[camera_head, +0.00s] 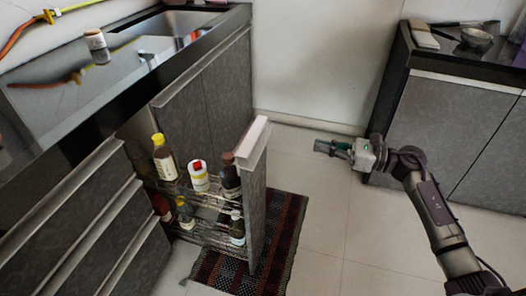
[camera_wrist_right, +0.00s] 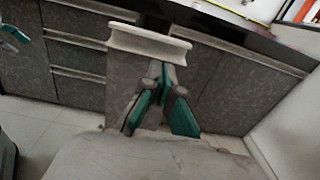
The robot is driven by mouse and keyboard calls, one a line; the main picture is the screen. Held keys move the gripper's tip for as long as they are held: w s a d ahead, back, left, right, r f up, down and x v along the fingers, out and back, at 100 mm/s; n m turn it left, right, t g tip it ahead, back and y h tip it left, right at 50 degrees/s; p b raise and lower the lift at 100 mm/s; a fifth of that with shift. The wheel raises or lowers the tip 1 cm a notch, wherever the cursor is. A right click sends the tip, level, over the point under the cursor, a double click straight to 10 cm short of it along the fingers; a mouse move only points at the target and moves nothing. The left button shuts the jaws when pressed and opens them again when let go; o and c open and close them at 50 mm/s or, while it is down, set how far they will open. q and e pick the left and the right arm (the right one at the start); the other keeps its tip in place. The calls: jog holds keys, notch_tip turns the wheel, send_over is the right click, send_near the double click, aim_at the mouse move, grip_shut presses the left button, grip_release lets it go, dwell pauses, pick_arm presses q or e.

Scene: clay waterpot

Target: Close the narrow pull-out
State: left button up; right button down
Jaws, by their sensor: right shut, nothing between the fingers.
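The narrow pull-out stands open from the left cabinet run. Its grey front panel (camera_head: 257,205) with a pale top handle (camera_head: 252,143) is out over the floor, and its wire shelves (camera_head: 215,238) hold several bottles. My right gripper (camera_head: 318,146) is shut and empty, to the right of the panel and apart from it in the head view. In the right wrist view, my right fingertips (camera_wrist_right: 165,68) meet in front of the panel (camera_wrist_right: 128,88), below its pale handle (camera_wrist_right: 150,43). A teal-and-grey part at the left edge looks like my left gripper (camera_wrist_right: 14,32), too small to read.
A patterned dark rug (camera_head: 285,235) lies under and beside the pull-out. A drawer stack (camera_head: 95,235) stands on its near side. Another counter (camera_head: 450,125) with a bowl stands at the right. The tiled floor (camera_head: 335,225) between is clear.

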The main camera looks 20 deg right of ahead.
aim_at(251, 157)
pick_arm(q)
jog(key=shift+w+d+r+t, duration=0.2)
jog(key=shift+w+r+t, duration=0.3)
jog(key=shift+w+r, duration=0.2)
pick_arm(e)
jog(key=x, duration=1.4)
pick_arm(q)
jog(key=shift+w, duration=0.1)
pick_arm(e)
jog(key=shift+a, duration=0.1)
